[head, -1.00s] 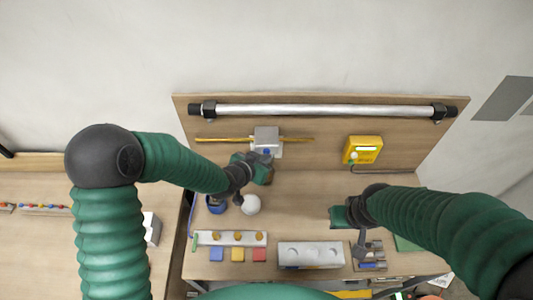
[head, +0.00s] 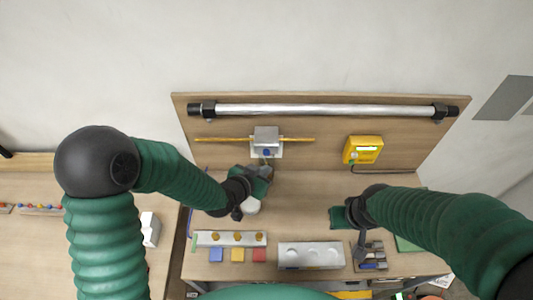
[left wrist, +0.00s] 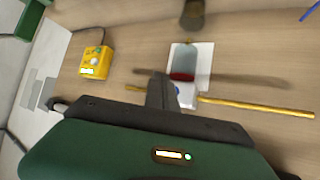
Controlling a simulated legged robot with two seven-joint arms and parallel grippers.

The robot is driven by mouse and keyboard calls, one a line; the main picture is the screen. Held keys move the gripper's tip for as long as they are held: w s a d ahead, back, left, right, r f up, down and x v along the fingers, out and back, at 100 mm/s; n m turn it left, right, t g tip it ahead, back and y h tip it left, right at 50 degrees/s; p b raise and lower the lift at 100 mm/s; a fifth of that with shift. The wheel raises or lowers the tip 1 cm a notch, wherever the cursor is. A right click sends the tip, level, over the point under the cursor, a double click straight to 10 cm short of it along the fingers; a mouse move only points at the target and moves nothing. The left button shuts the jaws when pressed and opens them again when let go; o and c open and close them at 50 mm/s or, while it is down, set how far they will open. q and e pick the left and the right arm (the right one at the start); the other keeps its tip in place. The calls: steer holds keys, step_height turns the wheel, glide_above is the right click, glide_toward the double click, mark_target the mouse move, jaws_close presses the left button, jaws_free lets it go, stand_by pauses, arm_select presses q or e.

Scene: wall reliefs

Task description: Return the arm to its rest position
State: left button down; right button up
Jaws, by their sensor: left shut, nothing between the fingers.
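My left arm comes in from the left, with its green sleeve and dark elbow. My left gripper (head: 264,172) is shut and empty above the bench, just below the grey block (head: 266,134) on the upright wooden board. In the left wrist view its shut fingers (left wrist: 162,88) point toward the block's white plate (left wrist: 203,58). My right gripper (head: 340,216) hangs over the right part of the bench; whether its jaws are open is hard to see.
A yellow rod (head: 300,140) runs through the block. A metal bar (head: 325,110) spans the board's top. A yellow box (head: 362,149) is at right. A white ball (head: 252,206) lies partly behind my left gripper.

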arm_select(q)
steer(key=shift+s, duration=1.2)
arm_select(e)
steer(key=shift+s+f, duration=0.1)
